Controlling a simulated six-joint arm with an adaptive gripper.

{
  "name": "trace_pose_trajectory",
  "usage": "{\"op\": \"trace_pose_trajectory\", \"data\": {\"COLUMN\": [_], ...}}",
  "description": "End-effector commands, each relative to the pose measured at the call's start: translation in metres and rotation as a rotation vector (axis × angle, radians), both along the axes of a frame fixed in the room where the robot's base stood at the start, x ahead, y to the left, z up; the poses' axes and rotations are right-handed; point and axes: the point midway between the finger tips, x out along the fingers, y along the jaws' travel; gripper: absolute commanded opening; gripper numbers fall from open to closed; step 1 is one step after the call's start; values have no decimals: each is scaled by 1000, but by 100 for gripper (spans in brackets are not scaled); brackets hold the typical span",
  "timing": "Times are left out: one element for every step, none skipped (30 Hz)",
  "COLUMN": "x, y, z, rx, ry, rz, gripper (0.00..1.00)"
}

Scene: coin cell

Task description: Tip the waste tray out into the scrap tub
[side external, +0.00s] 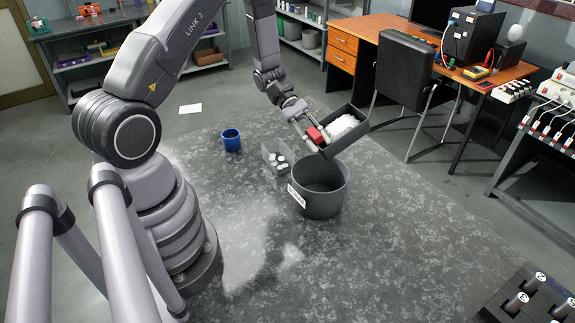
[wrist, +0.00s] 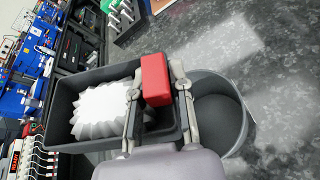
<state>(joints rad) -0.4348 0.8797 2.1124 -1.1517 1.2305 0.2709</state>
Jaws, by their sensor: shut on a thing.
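The waste tray (side external: 338,150) is a dark grey box with a heap of crumpled white material (side external: 342,126) inside. My gripper (side external: 316,137) is shut on the tray's red handle block and holds the tray in the air, tilted. The scrap tub (side external: 322,190) is a round grey bucket with a white label, standing upright below the tray. In the wrist view the tray (wrist: 68,130), the white material (wrist: 103,108) and the red block (wrist: 155,80) fill the middle. The tub (wrist: 222,112) shows partly behind my gripper (wrist: 160,98), and its visible inside looks empty.
A small clear tray (side external: 275,157) with several round white pieces sits beside the tub. A blue cup (side external: 231,140) stands to its left. A chair (side external: 403,80) and wooden desk (side external: 380,30) are behind.

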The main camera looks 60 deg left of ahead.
Motion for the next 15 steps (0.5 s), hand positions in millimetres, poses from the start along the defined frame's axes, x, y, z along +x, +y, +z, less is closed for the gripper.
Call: {"op": "trace_pose_trajectory", "data": {"x": [0,0,0,1,1,2,2,2,3,4,4,5,6,6,7], "y": [0,0,0,0,0,0,0,0,0,0,0,0,0,0,0], "z": [-5,-7,-11,-14,-16,-19,-22,-24,-28,-30,-33,-36,-39,-41,-44], "rx": [-2,-1,-2,-2,-1,-2,-3,-1,-2,-3,-2,-3,-2,-2,-2], "ry": [-47,-80,-123,-157,-190,-234,-267,-300,-344,-377,-411,-453,-488,-521,-565], "rz": [3,3,4,4,4,5,4,5,4,5,4,5,4,5,5], "gripper": [0,0,0,0,0,0,0,0,0,0,0,0,0,0,0]}}
